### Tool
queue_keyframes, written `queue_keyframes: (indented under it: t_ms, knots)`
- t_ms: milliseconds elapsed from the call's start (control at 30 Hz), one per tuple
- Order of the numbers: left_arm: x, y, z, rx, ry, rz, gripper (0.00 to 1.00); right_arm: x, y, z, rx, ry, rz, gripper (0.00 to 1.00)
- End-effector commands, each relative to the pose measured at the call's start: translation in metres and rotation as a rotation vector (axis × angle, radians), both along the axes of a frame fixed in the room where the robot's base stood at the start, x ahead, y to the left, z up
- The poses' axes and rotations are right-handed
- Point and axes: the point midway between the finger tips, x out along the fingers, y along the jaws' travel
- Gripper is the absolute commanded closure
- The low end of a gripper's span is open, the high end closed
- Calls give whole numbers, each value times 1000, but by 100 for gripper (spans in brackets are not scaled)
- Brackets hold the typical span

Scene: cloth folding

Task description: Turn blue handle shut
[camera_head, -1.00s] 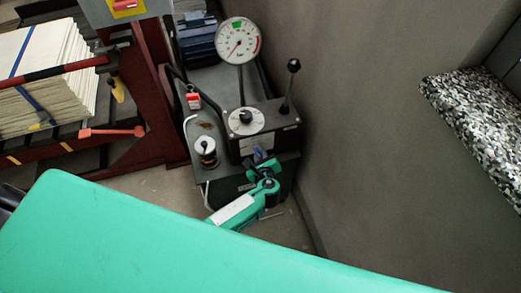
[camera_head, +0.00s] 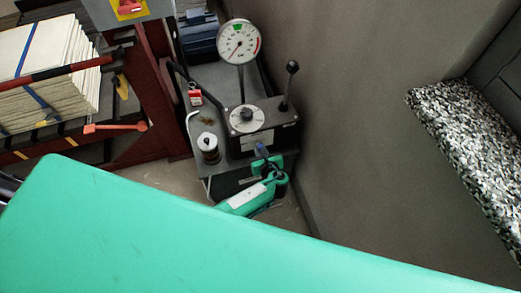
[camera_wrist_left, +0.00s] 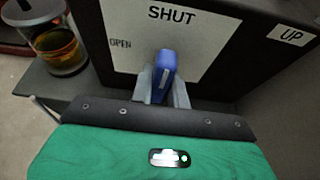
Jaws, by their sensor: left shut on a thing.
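The blue handle (camera_wrist_left: 164,72) sits on the front of a black box (camera_head: 265,128), in front of a white label marked "SHUT" at the top and "OPEN" at the left. In the left wrist view the handle stands close to upright, its top below the word "SHUT". My left gripper (camera_wrist_left: 163,90) is shut on the blue handle, with a grey finger on each side of it. In the head view my green left arm reaches to the handle (camera_head: 261,149) at the box's lower front. My right gripper is not in view.
A dial gauge (camera_head: 238,42) and a black-knobbed lever (camera_head: 289,85) rise above the box. A jar (camera_head: 208,147) stands left of it. A grey wall (camera_head: 345,130) is close on the right. A red frame (camera_head: 158,110) with stacked sheets stands left.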

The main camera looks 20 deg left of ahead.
Motion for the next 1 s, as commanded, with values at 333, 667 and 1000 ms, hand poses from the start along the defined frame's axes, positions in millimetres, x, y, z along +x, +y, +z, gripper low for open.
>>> queue_keyframes:
  t_ms: [333,667,1000]
  knots:
    - [-2,0,-2,1,4,-1,62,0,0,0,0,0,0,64]
    - [-2,-1,0,0,1,-1,62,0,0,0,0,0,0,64]
    - [-44,-30,20,-3,1,-2,62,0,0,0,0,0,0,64]
